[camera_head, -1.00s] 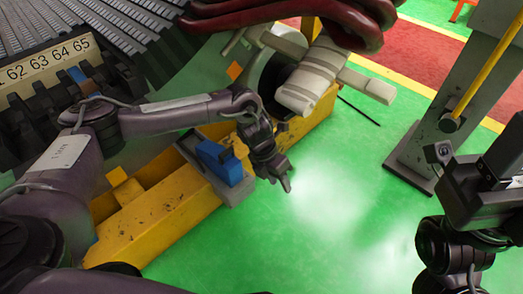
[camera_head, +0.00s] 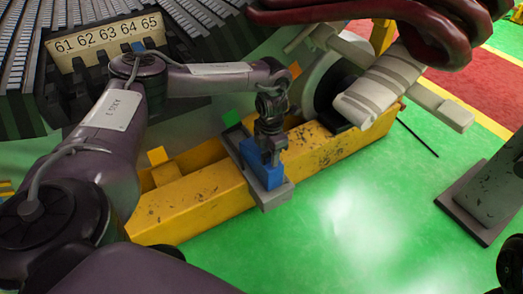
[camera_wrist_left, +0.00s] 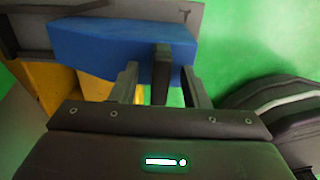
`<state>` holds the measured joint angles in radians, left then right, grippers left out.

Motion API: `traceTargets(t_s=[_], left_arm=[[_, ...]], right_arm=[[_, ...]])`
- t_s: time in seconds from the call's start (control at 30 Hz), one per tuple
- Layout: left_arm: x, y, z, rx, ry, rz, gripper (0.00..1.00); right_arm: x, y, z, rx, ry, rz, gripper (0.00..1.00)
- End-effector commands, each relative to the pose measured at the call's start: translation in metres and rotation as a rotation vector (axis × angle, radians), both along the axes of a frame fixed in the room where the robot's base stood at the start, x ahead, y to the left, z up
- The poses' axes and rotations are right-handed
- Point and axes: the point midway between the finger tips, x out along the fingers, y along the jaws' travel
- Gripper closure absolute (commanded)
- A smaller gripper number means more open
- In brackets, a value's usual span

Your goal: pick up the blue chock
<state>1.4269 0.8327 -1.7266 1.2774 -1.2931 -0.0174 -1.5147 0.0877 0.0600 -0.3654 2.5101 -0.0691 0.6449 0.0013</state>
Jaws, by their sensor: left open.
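The blue chock (camera_head: 258,164) sits on a grey plate (camera_head: 276,198) across the yellow beam. In the left wrist view the chock (camera_wrist_left: 92,50) is a long blue block spanning the upper left and middle. My left gripper (camera_head: 272,156) is over the chock, pointing down. In the left wrist view its two fingers (camera_wrist_left: 161,82) are apart and reach to the chock's near side, with a dark upright piece between them. I cannot tell whether the fingers touch the chock. My right gripper is out of view.
The yellow beam (camera_head: 205,193) runs diagonally under the plate. A wrapped pale roll (camera_head: 378,88) and red cables (camera_head: 400,18) lie beyond it at the upper right. A grey post (camera_head: 495,190) stands at right. Green floor (camera_head: 350,225) in front is clear.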

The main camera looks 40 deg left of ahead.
Motion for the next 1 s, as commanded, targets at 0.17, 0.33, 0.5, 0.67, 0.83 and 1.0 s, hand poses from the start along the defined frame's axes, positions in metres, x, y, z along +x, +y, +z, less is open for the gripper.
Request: traceTargets(t_s=[0.17,0.33,0.5,0.67,0.83,1.0], left_arm=[[0.0003,0.0001,-0.0059,0.000,-0.001,0.001,0.58],[0.0002,0.0000,-0.0055,0.000,0.000,0.001,0.61],[0.0001,0.0000,-0.0055,0.000,0.000,0.001,0.83],[0.0001,0.0000,-0.0055,0.000,0.000,0.001,1.00],[0.0009,-0.0001,-0.0044,0.000,-0.003,0.001,1.00],[0.0010,-0.0001,-0.0024,0.000,-0.003,0.001,1.00]], right_arm=[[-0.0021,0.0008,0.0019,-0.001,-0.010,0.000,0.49],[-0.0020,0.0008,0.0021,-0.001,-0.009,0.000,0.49],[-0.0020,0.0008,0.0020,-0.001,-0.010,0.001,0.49],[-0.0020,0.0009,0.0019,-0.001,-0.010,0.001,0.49],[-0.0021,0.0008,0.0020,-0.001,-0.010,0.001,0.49],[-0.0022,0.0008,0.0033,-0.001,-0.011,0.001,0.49]])
